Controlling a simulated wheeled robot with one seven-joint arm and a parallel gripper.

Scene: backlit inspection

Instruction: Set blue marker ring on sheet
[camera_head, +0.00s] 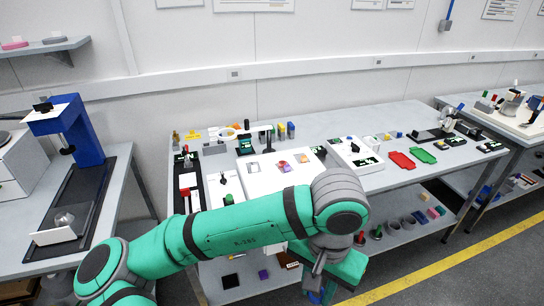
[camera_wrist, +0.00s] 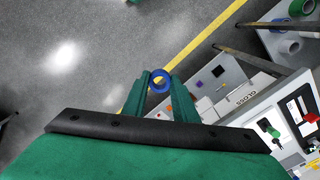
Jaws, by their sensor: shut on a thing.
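The blue marker ring (camera_wrist: 160,91) is held between the tips of the two green fingers of my gripper (camera_wrist: 160,83) in the wrist view. My gripper is shut on it, with the ring's opening facing the camera. Grey floor lies behind the ring there, so it is off the table top.
The grey table (camera_head: 400,181) carries a second white panel (camera_head: 345,150), a red tray (camera_head: 401,160) and a green tray (camera_head: 423,155). Its lower shelf (camera_head: 397,238) holds several small objects. A blue stand (camera_head: 77,138) is on the left bench. The floor in front is open.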

